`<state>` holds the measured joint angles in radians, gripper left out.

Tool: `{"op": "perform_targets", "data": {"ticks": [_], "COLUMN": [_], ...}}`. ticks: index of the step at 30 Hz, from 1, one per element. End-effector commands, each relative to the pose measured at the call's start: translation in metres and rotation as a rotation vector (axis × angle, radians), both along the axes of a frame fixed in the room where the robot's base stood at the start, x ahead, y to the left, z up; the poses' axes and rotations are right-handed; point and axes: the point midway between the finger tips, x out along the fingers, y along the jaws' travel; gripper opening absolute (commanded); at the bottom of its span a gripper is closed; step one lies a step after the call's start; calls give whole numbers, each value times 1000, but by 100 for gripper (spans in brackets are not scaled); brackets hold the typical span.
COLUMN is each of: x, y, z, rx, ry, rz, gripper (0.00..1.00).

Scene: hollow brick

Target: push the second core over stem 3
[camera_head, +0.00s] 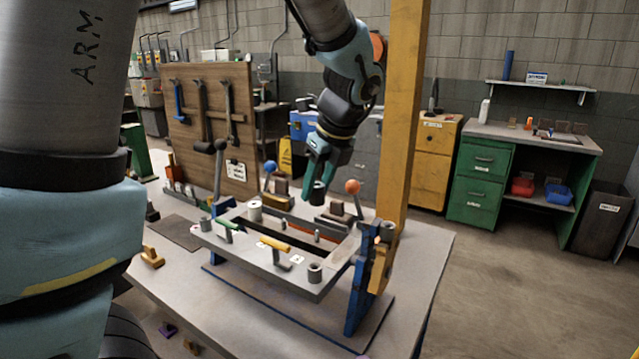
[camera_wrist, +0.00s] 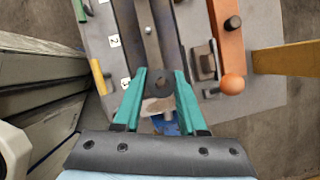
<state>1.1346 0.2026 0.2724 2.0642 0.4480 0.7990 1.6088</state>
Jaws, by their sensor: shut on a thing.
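My gripper (camera_head: 318,180) is shut on a dark grey ring-shaped core (camera_head: 318,194) above the right half of the metal mould frame (camera_head: 330,283). The core appears raised clear of the frame. Short stems (camera_head: 317,236) stand in the frame's slot; another shows at left (camera_head: 277,226). A paler core (camera_head: 254,210) stands at the frame's back left. Number tags 2 (camera_wrist: 114,40) and 3 (camera_wrist: 125,82) show; the stem by tag 3 is hidden, probably under the core.
A lever with an orange ball (camera_head: 352,187) stands just right of my gripper, and one with a blue ball (camera_head: 270,167) to its left. A yellow post (camera_head: 402,120) rises at the right. Yellow (camera_head: 274,243) and green (camera_head: 226,224) handles lie on the front rail.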

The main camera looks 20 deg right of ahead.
Motion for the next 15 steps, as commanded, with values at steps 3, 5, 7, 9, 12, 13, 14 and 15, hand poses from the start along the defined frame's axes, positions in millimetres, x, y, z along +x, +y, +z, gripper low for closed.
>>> {"op": "perform_targets", "data": {"ticks": [3,5,7,9,12,13,14,15], "x": [0,0,0,0,0,0,0,0], "y": [0,0,0,0,0,0,0,0], "z": [-10,-15,-21,-28,-38,-41,-44,-47], "rx": [0,0,0,0,0,0,0,0], "ry": [0,0,0,1,1,1,1,1], "rz": [0,0,0,0,0,0,0,0], "gripper": [0,0,0,0,0,0,0,0]}}
